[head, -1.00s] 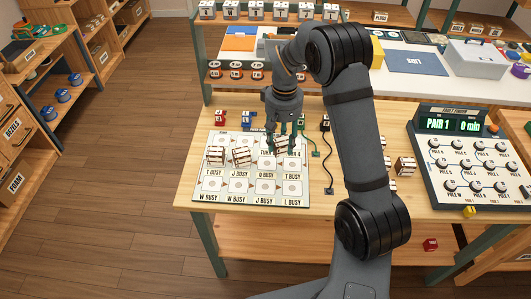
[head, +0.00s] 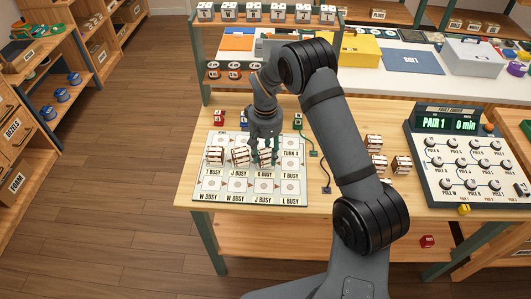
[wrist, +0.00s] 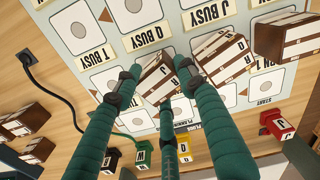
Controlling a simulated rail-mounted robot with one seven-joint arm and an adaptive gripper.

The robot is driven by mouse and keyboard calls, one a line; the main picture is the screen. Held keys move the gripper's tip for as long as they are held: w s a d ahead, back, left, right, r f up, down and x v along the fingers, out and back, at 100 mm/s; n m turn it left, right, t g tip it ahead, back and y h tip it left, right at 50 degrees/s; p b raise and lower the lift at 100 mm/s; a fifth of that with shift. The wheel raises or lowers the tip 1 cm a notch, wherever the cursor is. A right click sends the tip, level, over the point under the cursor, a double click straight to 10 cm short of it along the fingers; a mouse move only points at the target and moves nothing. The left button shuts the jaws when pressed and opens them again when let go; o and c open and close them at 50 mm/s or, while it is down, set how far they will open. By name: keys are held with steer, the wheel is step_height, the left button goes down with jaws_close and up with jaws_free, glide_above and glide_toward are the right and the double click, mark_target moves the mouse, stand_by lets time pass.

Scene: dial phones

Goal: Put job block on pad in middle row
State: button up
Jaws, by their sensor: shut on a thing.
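The pad board (head: 199,180) lies on the table, with rows of printed pads and BUSY labels. Two brown-and-white job blocks, one at the far left (head: 215,156) and one beside it (head: 239,157), stand in the middle row. My gripper (head: 264,158) is over the third pad place of that row, shut on a job block. In the wrist view the held block (wrist: 157,79) sits between my green fingers (wrist: 158,88), right beside another block (wrist: 222,54). The fingers hide part of it. Whether it touches the board I cannot tell.
More job blocks (head: 402,165) stand to the right, near the fault finder console (head: 463,165). A black cable (head: 326,172) lies right of the board.

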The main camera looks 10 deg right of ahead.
mark_target(265, 153)
steer(key=o, duration=1.2)
steer(key=shift+f, duration=0.1)
step_height(265, 153, up, 12)
steer(key=shift+r+b, duration=0.15)
steer(key=shift+b, duration=0.4)
